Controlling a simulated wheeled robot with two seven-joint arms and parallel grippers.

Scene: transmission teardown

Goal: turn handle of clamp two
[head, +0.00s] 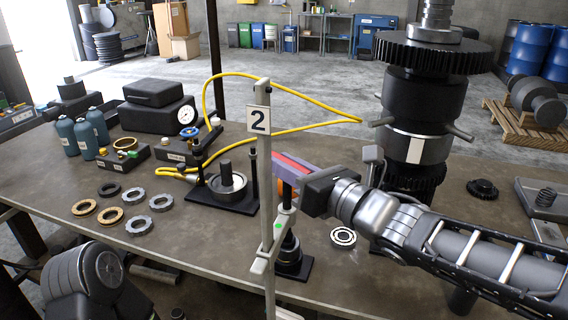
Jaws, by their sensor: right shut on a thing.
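Clamp two is the pale upright post (265,200) with a white plate marked "2" (258,120) near its top. It stands at the front edge of the workbench, and a short bracket with a green dot (277,226) sits low on it. My right gripper (284,166) reaches in from the right, its purple and red fingers just right of the post, below the number plate. It is shut on what seems to be the clamp's handle, which the fingers mostly hide. My left gripper is out of view.
A tall dark gear shaft (412,105) stands on the workbench (190,240) behind my right arm. A press-like fixture (226,183) stands left of the post, with a yellow hose (290,92) beyond. Several loose rings (138,224) lie on the left, with open bench around them.

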